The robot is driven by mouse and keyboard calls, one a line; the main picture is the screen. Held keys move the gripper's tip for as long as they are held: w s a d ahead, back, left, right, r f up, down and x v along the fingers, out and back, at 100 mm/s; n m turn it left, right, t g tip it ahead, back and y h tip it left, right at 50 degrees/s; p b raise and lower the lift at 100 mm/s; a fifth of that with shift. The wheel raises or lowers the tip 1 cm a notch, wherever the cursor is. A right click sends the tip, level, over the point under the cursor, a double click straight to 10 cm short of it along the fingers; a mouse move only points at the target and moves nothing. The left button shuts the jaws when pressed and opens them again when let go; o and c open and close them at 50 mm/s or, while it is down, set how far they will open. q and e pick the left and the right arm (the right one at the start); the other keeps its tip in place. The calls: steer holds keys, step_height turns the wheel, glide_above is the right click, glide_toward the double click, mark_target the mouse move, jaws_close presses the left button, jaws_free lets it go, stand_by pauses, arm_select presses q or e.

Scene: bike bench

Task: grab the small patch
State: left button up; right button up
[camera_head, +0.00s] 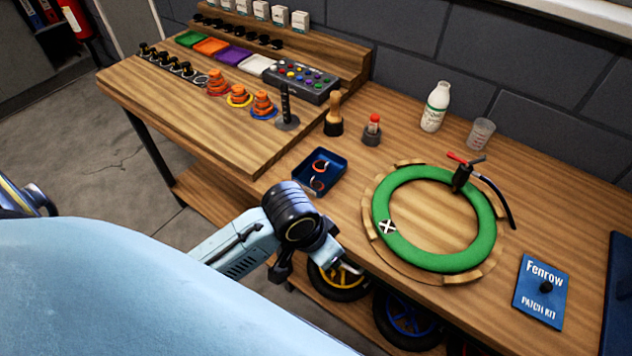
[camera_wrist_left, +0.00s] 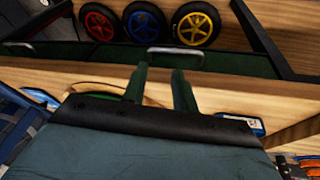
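A dark blue tray (camera_head: 334,183) lies on the bench with two small round pieces in it, an orange-edged one (camera_head: 320,166) and another (camera_head: 317,184). I cannot tell which, if either, is the small patch. A blue box marked Fenrow PATCH KIT (camera_head: 541,286) with a dark knob lies at the front right. A green ring-shaped tube (camera_head: 440,262) with a white X mark (camera_head: 387,227) lies on the bench. My left gripper (camera_head: 310,262) is at the bench's front edge, below the tray. Its fingers stand apart and empty in the left wrist view (camera_wrist_left: 162,75). My right gripper is not in view.
A bottle (camera_head: 435,106), a cup (camera_head: 481,133), a brush (camera_head: 333,115) and a red-capped pot (camera_head: 372,130) stand behind the tray. A black and red tool (camera_head: 463,176) is at the ring. Wheels (camera_wrist_left: 195,25) sit below the bench. Orange cone-like stacks (camera_head: 263,102) stand left.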

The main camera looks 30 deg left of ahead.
arm_select(q)
steer(key=shift+g+y, duration=0.5)
steer(key=shift+g, duration=0.4)
steer(key=w+a+r, duration=0.1)
steer(key=w, duration=0.2)
steer(key=w+a+r, duration=0.1)
steer(key=w+r, duration=0.1)
steer(key=w, duration=0.1)
steer(key=w+a+r, duration=0.1)
steer(key=w, duration=0.2)
steer(key=shift+w+r, duration=0.2)
steer(key=shift+w, duration=0.1)
steer(key=w+a+r+n+g+y, duration=0.1)
steer(key=w+a+r+n, duration=0.2)
steer(key=w+a+r, duration=0.6)
glide_above(317, 183)
steer(key=f, duration=0.5)
steer(key=a+f, duration=0.1)
steer(key=f, duration=0.2)
steer(key=shift+w+f+b, duration=0.15)
steer(key=shift+f+b, duration=0.2)
steer(key=f, duration=0.5)
steer(key=shift+s+f, duration=0.1)
steer(key=shift+s, duration=0.15)
jaws_close()
